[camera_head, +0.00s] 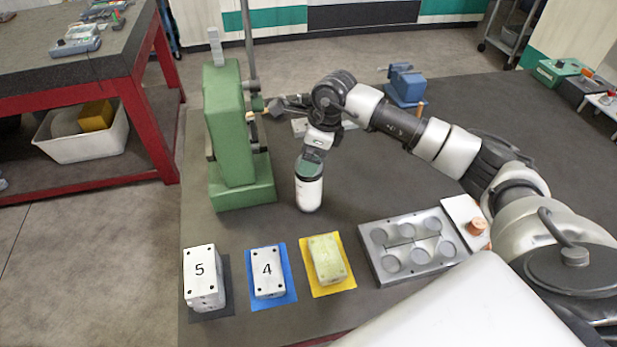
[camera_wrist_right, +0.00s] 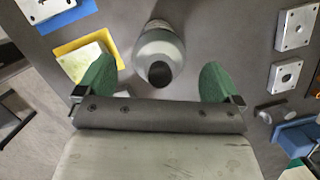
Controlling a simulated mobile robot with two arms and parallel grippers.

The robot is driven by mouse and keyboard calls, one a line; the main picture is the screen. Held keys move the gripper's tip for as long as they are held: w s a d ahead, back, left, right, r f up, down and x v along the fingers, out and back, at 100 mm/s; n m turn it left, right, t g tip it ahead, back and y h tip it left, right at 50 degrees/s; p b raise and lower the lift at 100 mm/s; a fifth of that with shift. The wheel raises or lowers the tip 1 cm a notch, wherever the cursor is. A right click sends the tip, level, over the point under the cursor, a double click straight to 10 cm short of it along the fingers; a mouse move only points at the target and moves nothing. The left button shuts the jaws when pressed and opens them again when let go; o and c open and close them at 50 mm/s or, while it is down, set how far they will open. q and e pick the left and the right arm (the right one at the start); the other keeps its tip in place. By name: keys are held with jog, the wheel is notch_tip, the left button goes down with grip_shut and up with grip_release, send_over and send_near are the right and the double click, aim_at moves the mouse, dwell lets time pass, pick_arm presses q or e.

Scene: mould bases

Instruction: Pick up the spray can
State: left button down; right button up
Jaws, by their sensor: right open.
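The spray can (camera_head: 309,194) is a white and grey cylinder with a dark top. In the right wrist view the can (camera_wrist_right: 158,45) shows between the two green fingertips of the gripper (camera_wrist_right: 157,80), with clear gaps on both sides. The fingers are spread and hold nothing. My left gripper is in neither view.
A green press (camera_head: 232,130) stands left of the can. Numbered mould blocks 5 (camera_head: 202,280) and 4 (camera_head: 268,270) and a yellowish block (camera_head: 327,260) lie in front. A metal tray with round recesses (camera_head: 385,272) is at front right. A blue vise (camera_head: 405,88) is behind.

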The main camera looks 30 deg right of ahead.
jog(key=shift+x, duration=1.1)
jog(key=c, duration=1.4)
jog(key=shift+r, duration=0.1)
jog(key=shift+c, duration=0.4)
jog(key=shift+w, duration=0.1)
